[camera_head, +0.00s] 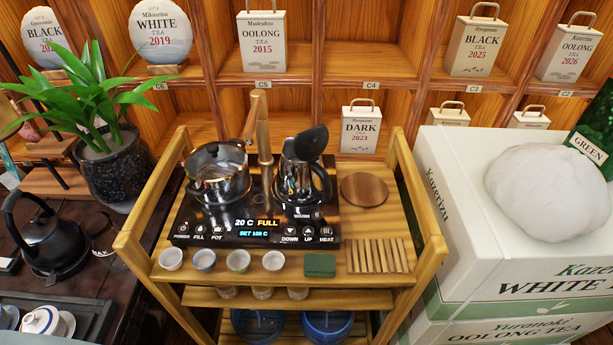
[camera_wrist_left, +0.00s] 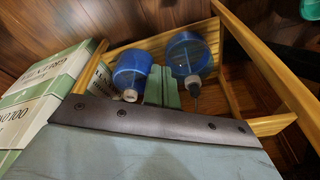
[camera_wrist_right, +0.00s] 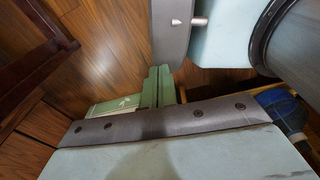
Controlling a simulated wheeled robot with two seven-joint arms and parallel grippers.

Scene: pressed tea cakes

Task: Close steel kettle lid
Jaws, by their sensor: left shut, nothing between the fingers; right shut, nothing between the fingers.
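The steel kettle (camera_head: 293,184) stands on the right side of the black heating panel on the wooden cart. Its dark lid (camera_head: 309,142) is open, tilted up above the kettle's mouth, and the black handle is on the right. Neither gripper shows in the head view, so both are away from the kettle. My left gripper (camera_wrist_left: 161,88) is shut and empty in the left wrist view, with blue bottles beyond it. My right gripper (camera_wrist_right: 157,88) is shut and empty in the right wrist view, above the wooden floor.
A shiny pot (camera_head: 218,186) sits left of the kettle, with a tall brown spout (camera_head: 264,130) between them. Small cups (camera_head: 238,261), a green block (camera_head: 320,265) and a slatted rack (camera_head: 377,256) line the cart's front. A round wooden disc (camera_head: 364,190) lies to the right.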

